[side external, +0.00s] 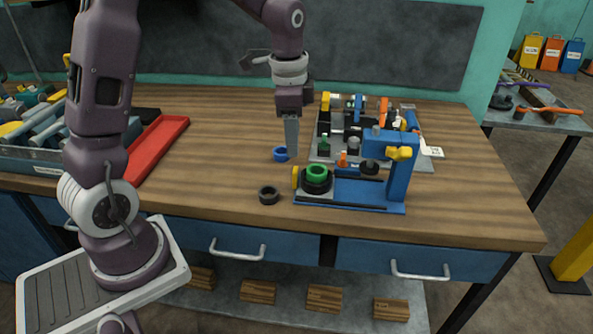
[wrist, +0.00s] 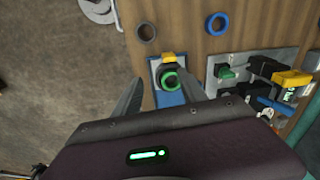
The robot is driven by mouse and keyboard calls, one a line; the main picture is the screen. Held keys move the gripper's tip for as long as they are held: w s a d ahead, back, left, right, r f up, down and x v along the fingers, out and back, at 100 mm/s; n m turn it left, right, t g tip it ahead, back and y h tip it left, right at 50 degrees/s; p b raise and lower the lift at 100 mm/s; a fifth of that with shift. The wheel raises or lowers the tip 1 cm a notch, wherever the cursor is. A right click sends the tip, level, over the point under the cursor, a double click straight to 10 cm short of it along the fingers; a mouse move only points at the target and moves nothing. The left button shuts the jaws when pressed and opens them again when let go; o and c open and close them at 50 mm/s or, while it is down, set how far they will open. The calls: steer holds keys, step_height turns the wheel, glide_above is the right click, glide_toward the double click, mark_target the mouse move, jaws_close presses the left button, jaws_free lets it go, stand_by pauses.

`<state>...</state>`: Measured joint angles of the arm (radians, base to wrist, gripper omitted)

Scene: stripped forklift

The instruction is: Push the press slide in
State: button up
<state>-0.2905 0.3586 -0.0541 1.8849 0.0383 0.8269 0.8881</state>
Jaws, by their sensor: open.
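The blue press (side external: 400,180) stands near the front edge of the bench, its upright and arm at the right. Its slide (side external: 316,187) sits at the left end of the blue base, with a black round holder and a yellow block (side external: 295,177) on its outer end. A green ring (side external: 316,171) lies in the holder. In the wrist view the green ring (wrist: 170,82) and yellow block (wrist: 168,57) show between the open fingers. My gripper (side external: 291,152) points down, empty, behind and left of the slide in the side view, apart from it.
A blue ring (side external: 280,154) lies beside my gripper, and a black ring (side external: 268,195) lies left of the slide. A grey board with several fittings (side external: 325,147) stands behind the press. A red tray (side external: 158,145) lies at the left. Bench between tray and rings is clear.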

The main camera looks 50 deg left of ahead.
steer(key=m, duration=0.1)
glide_above(295, 169)
steer(key=shift+g, duration=0.4)
step_height(295, 169, down, 5)
steer(key=shift+r, duration=0.15)
step_height(295, 169, down, 7)
steer(key=shift+f, duration=0.15)
jaws_close()
stand_by(0.5)
